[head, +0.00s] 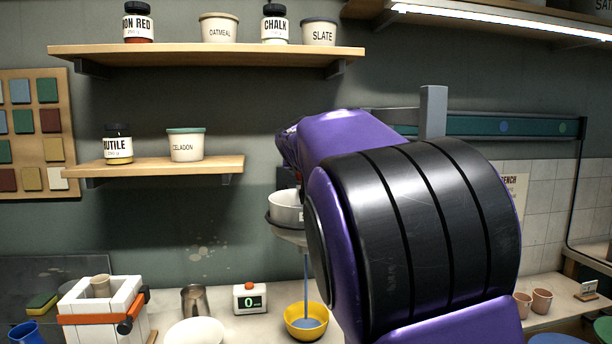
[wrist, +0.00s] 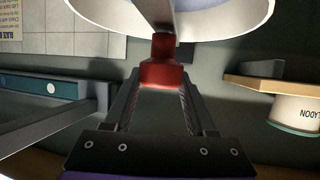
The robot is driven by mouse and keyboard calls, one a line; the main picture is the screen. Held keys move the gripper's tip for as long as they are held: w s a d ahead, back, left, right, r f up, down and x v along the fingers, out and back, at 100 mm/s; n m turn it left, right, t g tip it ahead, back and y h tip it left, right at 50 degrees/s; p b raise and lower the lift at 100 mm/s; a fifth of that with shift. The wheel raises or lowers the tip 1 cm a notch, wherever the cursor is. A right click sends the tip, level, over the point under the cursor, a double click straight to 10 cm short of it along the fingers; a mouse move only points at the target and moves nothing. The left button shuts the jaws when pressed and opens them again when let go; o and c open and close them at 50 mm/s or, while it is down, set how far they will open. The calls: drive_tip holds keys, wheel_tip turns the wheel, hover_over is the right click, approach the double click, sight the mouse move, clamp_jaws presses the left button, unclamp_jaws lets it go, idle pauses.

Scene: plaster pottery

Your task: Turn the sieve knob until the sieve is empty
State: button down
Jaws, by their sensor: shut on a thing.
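The sieve (head: 286,207) is a pale round pan held in a dark ring above the bench, left of my arm in the head view. A thin blue-grey stream runs from under it into a yellow bowl (head: 296,325). In the wrist view the underside or side of the pale sieve (wrist: 240,22) fills the top. My gripper (wrist: 160,82) is shut on the red sieve knob (wrist: 162,74), one finger on each side. In the head view my arm hides the fingers. The inside of the sieve cannot be seen.
A white plaster mould with an orange strap (head: 98,319), a metal jug (head: 195,301), a white bowl (head: 194,332) and a timer reading 0 (head: 250,298) stand on the bench to the left. Two shelves (head: 205,54) with jars hang above. Small terracotta cups (head: 541,300) stand at the right.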

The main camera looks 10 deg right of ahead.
drive_tip(key=m+h+b, duration=0.1)
drive_tip(key=m+g+h+b, duration=0.1)
drive_tip(key=shift+w+a+f+h, duration=0.1)
drive_tip(key=shift+a+f+h, duration=0.05)
drive_tip(key=shift+f+h, duration=0.2)
drive_tip(key=m+h, duration=0.1)
drive_tip(key=r+m+g+h, duration=0.1)
drive_tip(key=m+h, duration=0.1)
drive_tip(key=shift+g, duration=0.3)
drive_tip(key=m+g+h+p, duration=0.2)
drive_tip(key=p, duration=0.1)
drive_tip(key=shift+m, duration=0.4)
drive_tip(key=shift+f+m+g+h+p, duration=0.2)
drive_tip(key=shift+m+g+h+p, duration=0.55)
drive_tip(key=shift+m+g+p, duration=0.55)
drive_tip(key=shift+f+g+p, duration=0.2)
drive_tip(key=shift+g+p, duration=0.1)
drive_tip(key=shift+g, duration=0.1)
drive_tip(key=shift+c, duration=1.2)
unclamp_jaws()
drive_tip(key=shift+d+r, duration=0.1)
drive_tip(key=shift+d, duration=0.1)
drive_tip(key=shift+a+r, duration=0.1)
drive_tip(key=shift+r, duration=0.05)
